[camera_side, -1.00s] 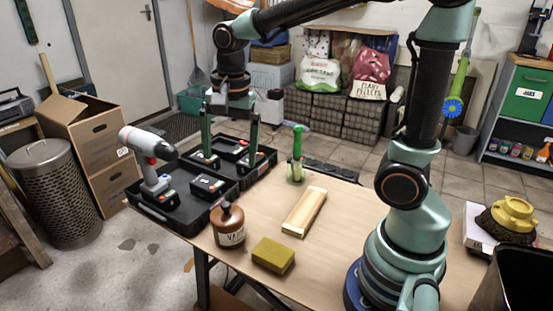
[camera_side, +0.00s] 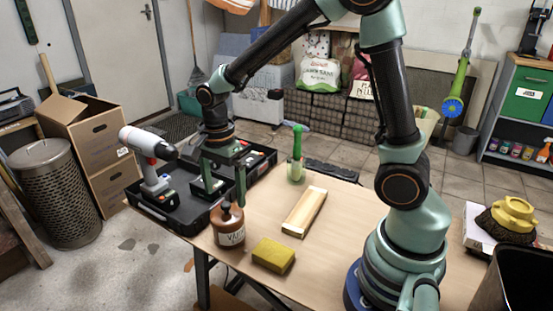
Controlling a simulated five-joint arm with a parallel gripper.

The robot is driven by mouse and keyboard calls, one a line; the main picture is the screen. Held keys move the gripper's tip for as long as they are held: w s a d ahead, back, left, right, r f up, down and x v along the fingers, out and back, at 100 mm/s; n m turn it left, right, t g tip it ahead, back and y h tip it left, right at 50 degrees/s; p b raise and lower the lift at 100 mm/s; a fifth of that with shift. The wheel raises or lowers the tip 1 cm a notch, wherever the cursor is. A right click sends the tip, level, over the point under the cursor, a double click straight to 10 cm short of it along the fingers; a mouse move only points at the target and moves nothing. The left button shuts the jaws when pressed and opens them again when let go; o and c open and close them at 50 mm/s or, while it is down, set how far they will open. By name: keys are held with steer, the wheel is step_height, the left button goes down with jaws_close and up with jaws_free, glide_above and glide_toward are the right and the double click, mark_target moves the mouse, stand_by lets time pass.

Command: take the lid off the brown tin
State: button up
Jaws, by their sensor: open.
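The brown tin (camera_side: 230,236), with a pale lettered label, stands upright near the table's front left edge. Its brown lid (camera_side: 226,214) is on top and narrows upward. My gripper (camera_side: 224,196) is open and points down, with its two green fingers apart. In the picture the right finger's tip overlaps the right side of the lid's top, and the left finger's tip shows up and left of the lid. I cannot tell whether either finger touches the lid. Nothing shows held between the fingers.
A yellow sponge (camera_side: 273,255) lies just right of the tin. A black tool case (camera_side: 180,218) with a drill (camera_side: 150,160) is at the left.

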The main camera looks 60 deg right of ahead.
mark_target(226, 204)
step_height(226, 204, down, 4)
steer(key=shift+f, duration=0.2)
steer(key=c, duration=1.5)
